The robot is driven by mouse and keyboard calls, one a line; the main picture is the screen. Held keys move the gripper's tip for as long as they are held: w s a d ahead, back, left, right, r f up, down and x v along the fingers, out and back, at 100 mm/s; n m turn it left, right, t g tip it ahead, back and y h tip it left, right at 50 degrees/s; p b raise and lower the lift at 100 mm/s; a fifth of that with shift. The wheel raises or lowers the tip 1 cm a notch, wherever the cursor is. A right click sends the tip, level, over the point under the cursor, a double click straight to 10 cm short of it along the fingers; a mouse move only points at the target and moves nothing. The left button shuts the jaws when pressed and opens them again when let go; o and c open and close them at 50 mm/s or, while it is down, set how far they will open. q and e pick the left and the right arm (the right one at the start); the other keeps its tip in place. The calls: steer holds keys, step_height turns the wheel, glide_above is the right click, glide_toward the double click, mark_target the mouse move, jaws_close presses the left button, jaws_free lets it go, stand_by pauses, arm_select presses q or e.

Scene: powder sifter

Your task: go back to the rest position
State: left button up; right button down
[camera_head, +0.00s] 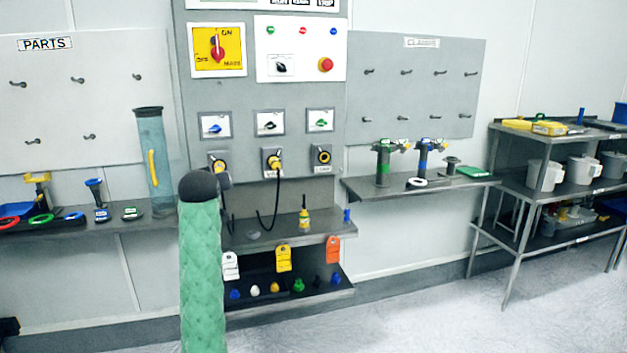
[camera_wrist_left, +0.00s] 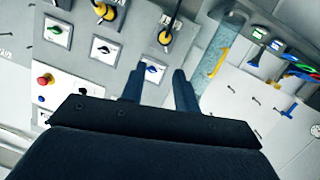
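My left gripper (camera_wrist_left: 158,90) shows in the left wrist view with its two dark fingers apart and nothing held between them. It points at the grey control panel (camera_wrist_left: 82,66), with a blue switch (camera_wrist_left: 152,70) seen beyond and between the fingertips. In the head view, a green-sleeved arm with a dark rounded end, apparently my left arm, rises from the bottom in front of the panel (camera_head: 262,95). That arm hides the left fingers there. My right gripper is in neither view.
A lower shelf (camera_head: 340,291) with tags and coloured knobs stands near the arm. Black cables with yellow plugs (camera_head: 272,161) hang from the panel. A clear blue tube (camera_head: 152,150) stands left. A clamp shelf (camera_head: 408,188) and a metal rack (camera_head: 545,187) stand right. Floor (camera_head: 420,310) is clear at front right.

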arm_select(q)
steer(key=s+d+f+m+g+h, duration=0.15)
steer(key=s+d+f, duration=0.25)
steer(key=s+f, duration=0.65)
steer(key=s+d+f+m+g+h, duration=0.1)
steer(key=s+d+f+m+g, duration=0.2)
steer(key=s+f, duration=0.7)
steer(key=s+d+f+m+g+h, duration=0.1)
steer(key=s+d+f+g+h, duration=0.1)
steer(key=s+d+f, duration=0.55)
steer(key=s+f+g, duration=0.2)
steer(key=s+f, duration=0.5)
steer(key=s, duration=0.4)
steer(key=s+f+g, duration=0.2)
steer(key=s+f, duration=0.5)
steer(key=s, duration=0.4)
steer(key=s+a+f+g+p, duration=0.1)
steer(key=s+f+g, duration=0.1)
steer(key=s+f, duration=0.5)
steer(key=s+m, duration=0.1)
steer(key=s, duration=0.3)
steer(key=shift+s+f, duration=0.35)
steer(key=shift+s, duration=0.05)
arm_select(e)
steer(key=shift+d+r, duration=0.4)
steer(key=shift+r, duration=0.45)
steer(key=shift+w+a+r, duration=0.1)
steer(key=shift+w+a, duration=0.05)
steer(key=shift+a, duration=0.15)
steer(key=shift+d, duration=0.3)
